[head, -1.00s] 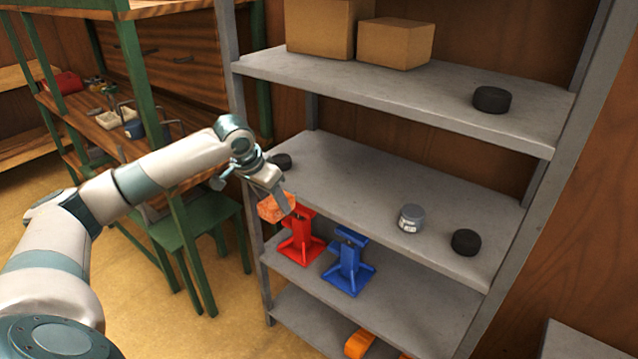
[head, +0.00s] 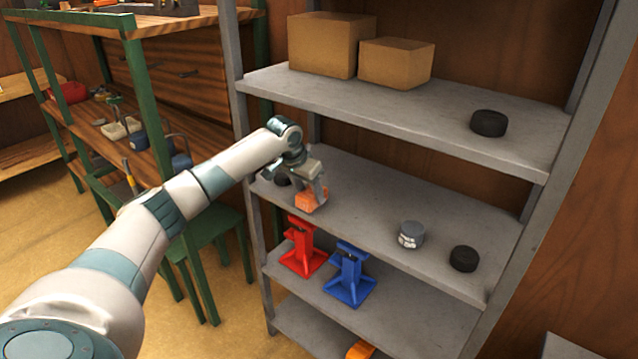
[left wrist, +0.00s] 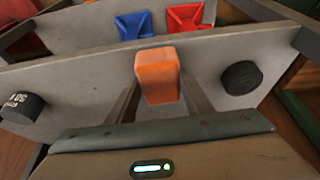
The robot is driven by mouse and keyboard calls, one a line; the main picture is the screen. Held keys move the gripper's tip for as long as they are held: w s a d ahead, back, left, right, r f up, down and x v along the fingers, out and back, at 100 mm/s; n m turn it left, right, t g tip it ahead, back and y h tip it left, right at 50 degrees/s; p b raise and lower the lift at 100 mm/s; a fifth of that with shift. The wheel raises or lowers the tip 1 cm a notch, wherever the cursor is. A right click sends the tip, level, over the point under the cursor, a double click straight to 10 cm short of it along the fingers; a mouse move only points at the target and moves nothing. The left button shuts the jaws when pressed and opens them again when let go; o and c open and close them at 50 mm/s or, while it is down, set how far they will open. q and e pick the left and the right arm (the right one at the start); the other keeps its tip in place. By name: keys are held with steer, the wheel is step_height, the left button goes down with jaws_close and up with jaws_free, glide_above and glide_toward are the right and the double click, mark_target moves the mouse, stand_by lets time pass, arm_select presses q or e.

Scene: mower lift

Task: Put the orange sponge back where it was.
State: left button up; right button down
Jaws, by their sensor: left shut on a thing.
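The orange sponge (head: 311,201) is a small block held between the fingers of my left gripper (head: 318,188). In the head view it is over the left front part of the grey middle shelf (head: 370,193). The sponge also shows in the left wrist view (left wrist: 157,75), between the two fingers, with the shelf behind it. I cannot tell whether the sponge touches the shelf. My right gripper is in neither view.
A black puck (head: 283,180) lies on the middle shelf beside my left gripper. A grey jar (head: 411,234) and another black puck (head: 463,258) stand to the right. Red (head: 303,247) and blue (head: 349,275) jack stands are below. The shelf's centre is clear.

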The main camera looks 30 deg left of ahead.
arm_select(q)
steer(key=shift+w, duration=0.3)
steer(key=shift+w, duration=0.1)
steer(key=shift+w+d+r, duration=0.1)
steer(key=shift+w+r, duration=0.05)
steer(key=shift+w, duration=0.4)
steer(key=shift+w+r+p, duration=0.1)
steer(key=shift+w+p, duration=1)
steer(key=shift+p, duration=0.05)
steer(key=shift+w+f+p, duration=0.1)
steer(key=shift+f+p, duration=0.1)
steer(key=shift+p, duration=0.2)
steer(key=shift+f, duration=0.1)
steer(key=shift+d+f, duration=0.1)
steer(key=o, duration=1)
